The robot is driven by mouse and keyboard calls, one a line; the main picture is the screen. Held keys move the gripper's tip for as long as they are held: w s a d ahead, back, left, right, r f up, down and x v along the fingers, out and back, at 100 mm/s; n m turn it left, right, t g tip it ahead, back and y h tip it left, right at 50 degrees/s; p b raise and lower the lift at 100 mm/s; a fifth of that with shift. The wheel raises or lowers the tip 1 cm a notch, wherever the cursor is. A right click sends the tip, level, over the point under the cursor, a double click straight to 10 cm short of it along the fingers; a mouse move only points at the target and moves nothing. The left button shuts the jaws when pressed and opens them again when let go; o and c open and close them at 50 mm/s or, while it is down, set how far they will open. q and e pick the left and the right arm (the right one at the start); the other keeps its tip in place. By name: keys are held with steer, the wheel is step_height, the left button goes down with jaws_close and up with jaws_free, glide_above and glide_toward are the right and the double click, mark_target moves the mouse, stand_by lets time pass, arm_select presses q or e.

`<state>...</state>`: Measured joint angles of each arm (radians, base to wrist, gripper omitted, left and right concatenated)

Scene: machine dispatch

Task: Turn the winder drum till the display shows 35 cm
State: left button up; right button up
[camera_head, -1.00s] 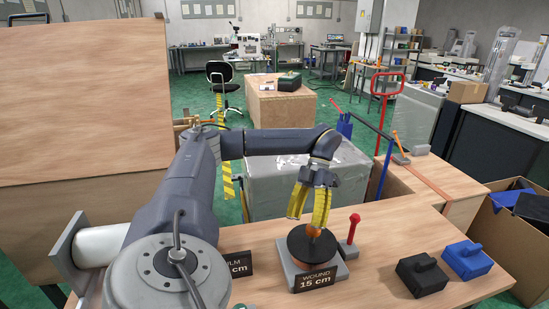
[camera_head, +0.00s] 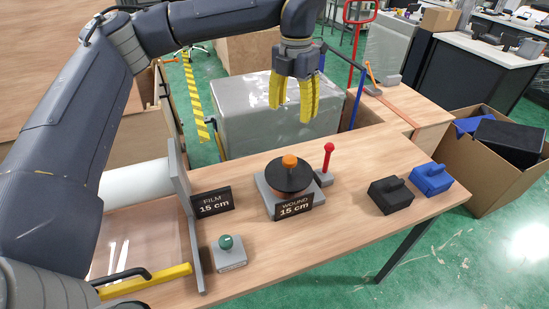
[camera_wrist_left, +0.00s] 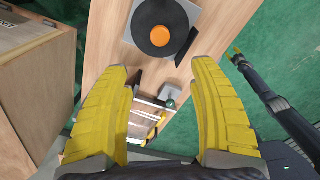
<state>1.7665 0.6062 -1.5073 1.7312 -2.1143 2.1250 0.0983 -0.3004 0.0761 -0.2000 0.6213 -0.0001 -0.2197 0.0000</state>
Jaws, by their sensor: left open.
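The winder drum (camera_head: 288,183) is a black disc with an orange knob (camera_head: 290,161) on a grey base. Its display (camera_head: 294,206) reads "WOUND 15 cm". My left gripper (camera_head: 295,112) has yellow fingers, is open and empty, and hangs above and behind the drum, apart from it. In the left wrist view the drum (camera_wrist_left: 160,48) lies beyond the spread fingers (camera_wrist_left: 160,66).
A red-knobbed lever (camera_head: 328,160) stands right of the drum. A "FILM 15 cm" sign (camera_head: 213,203), a green button (camera_head: 226,243) and a white roll (camera_head: 135,183) are left. Black (camera_head: 391,196) and blue (camera_head: 431,179) blocks sit right. The table's front middle is clear.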

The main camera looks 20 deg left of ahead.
mark_target(290, 158)
arm_select(q)
step_height(290, 158, down, 17)
steer(key=shift+f, duration=0.1)
stand_by(0.6)
steer(key=shift+c, duration=0.3)
jaws_close()
